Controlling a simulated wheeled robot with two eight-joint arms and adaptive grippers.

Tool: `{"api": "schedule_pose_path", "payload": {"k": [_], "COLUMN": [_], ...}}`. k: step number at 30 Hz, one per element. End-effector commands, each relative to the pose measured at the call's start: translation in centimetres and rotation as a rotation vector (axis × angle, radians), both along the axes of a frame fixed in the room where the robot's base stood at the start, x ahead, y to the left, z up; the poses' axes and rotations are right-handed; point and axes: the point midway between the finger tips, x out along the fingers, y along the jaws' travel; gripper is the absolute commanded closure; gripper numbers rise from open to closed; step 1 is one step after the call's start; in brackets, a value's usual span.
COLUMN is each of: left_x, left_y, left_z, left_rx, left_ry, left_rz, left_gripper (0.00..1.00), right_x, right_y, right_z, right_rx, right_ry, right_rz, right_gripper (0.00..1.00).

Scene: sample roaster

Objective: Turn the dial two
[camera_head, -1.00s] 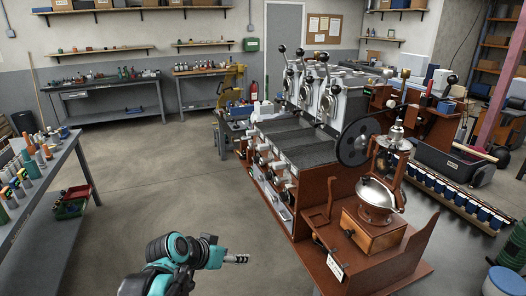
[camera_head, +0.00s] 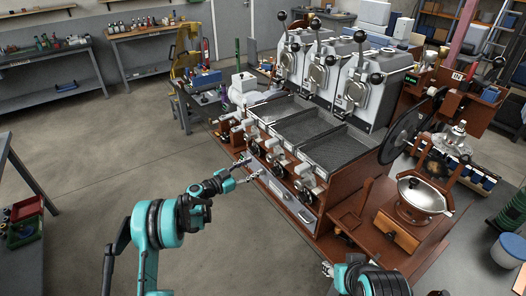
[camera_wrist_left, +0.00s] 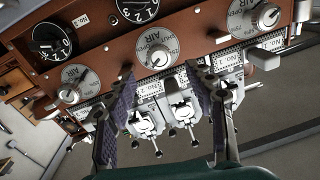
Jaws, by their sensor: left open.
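A row of round metal dials marked AIR runs along the brown front panel. In the left wrist view the middle dial (camera_wrist_left: 157,53) lies just beyond and between my fingertips. One dial (camera_wrist_left: 75,87) is on its left and another (camera_wrist_left: 268,16) on its upper right. My left gripper (camera_head: 249,169) is open and empty, pointing at the panel of the roaster (camera_head: 305,125). Its spread fingers (camera_wrist_left: 171,78) also show in the left wrist view, with no contact on the dial visible. Of my right arm, only a part (camera_head: 372,281) shows at the bottom edge; its jaws are not clear.
Black gauges (camera_wrist_left: 50,41) sit above the dials. Small metal fittings (camera_wrist_left: 183,112) with levers stick out below them. A grinder with a metal bowl (camera_head: 423,195) stands at the right. The floor (camera_head: 100,150) to the left is open.

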Motion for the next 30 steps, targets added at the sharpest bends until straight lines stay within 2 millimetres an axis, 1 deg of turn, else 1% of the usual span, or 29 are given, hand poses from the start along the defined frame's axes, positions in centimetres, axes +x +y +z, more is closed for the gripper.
{"api": "schedule_pose_path", "payload": {"k": [2,5,9,15,20,27,29,30], "left_x": [0.3,1.0,2.6,4.4,5.0,5.0,5.0,5.0], "left_y": [-0.3,-1.3,-3.2,-5.3,-5.9,-5.9,-5.9,-5.9], "left_z": [-0.2,-0.3,-0.4,-0.3,-0.2,-0.2,-0.2,-0.2], "left_rx": [-0.001,-0.001,-0.001,-0.001,-0.001,-0.001,-0.001,-0.001], "left_ry": [-0.009,-0.01,-0.009,-0.008,-0.008,-0.007,-0.007,-0.007], "left_rz": [-0.001,-0.003,-0.003,-0.002,0.0,0.0,0.0,0.0], "left_gripper": [0.46,0.46,0.46,0.46,0.46,0.46,0.62,0.72], "right_x": [0.0,0.0,0.0,0.0,0.0,0.0,0.0,0.0], "right_y": [0.0,0.0,0.0,0.0,0.0,0.0,0.0,0.0], "right_z": [-0.1,-0.4,-0.8,-1.3,-1.4,-1.3,-1.3,-1.3], "right_rx": [0.0,0.0,0.0,0.0,0.0,0.0,0.0,0.0], "right_ry": [0.0,0.0,0.0,0.0,0.0,0.0,0.0,0.0], "right_rz": [0.0,0.0,0.0,0.0,0.0,0.0,0.0,0.0], "right_gripper": [0.6,0.6,0.6,0.6,0.6,0.6,0.6,0.6]}}
